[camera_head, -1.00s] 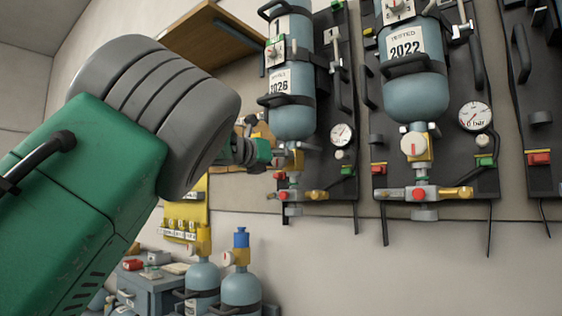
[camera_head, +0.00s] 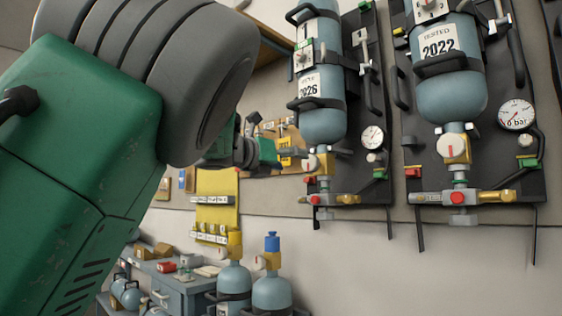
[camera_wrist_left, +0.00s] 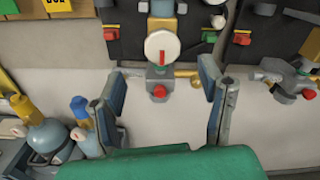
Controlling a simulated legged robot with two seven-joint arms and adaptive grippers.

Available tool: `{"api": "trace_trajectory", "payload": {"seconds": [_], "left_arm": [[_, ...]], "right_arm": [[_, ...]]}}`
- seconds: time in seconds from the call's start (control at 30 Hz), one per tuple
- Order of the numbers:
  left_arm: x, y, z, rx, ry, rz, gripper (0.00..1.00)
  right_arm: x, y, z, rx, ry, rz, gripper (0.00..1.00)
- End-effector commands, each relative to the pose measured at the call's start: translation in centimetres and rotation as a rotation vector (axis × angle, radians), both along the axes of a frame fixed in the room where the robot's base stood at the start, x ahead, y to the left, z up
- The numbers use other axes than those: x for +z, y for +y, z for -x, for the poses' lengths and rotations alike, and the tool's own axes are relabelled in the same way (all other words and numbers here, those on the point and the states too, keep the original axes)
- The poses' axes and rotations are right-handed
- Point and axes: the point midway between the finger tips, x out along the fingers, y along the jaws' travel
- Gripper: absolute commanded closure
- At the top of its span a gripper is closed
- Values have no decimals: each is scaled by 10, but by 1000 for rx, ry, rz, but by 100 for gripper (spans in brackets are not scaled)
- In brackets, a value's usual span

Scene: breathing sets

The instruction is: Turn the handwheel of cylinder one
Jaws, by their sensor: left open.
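The cylinder labelled 2026 (camera_head: 322,119) hangs on a dark wall board, with a white handwheel (camera_head: 310,163) bearing a red mark at its brass valve below. The same handwheel shows in the left wrist view (camera_wrist_left: 161,47), its red mark upright. My left gripper (camera_head: 280,156) is just left of this handwheel in the head view. In the left wrist view my left gripper (camera_wrist_left: 162,80) has its fingers apart and empty, with the wheel beyond and between them, not touched. A second cylinder labelled 2022 (camera_head: 446,87) has its own handwheel (camera_head: 451,146). My right gripper is not seen.
Pressure gauges (camera_head: 516,114), hoses and pipe fittings (camera_head: 462,198) sit on the boards around the valves. Standing cylinders (camera_head: 234,280) and a grey cabinet (camera_head: 178,295) are below left. The wall below the boards is bare.

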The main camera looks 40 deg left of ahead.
Motion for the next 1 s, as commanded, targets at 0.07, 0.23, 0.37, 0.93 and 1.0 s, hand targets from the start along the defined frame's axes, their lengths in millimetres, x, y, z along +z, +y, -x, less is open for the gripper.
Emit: {"api": "trace_trajectory", "payload": {"seconds": [0.07,0.23,0.37,0.93,1.0], "left_arm": [[0,2,14,2,0,0,38],[-1,3,30,2,1,0,38],[-2,3,34,0,2,0,38],[-9,3,29,1,12,24,38],[-28,3,20,1,37,86,38]], "right_arm": [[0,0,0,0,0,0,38],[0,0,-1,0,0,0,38],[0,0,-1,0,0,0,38],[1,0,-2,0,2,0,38],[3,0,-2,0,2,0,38]]}}
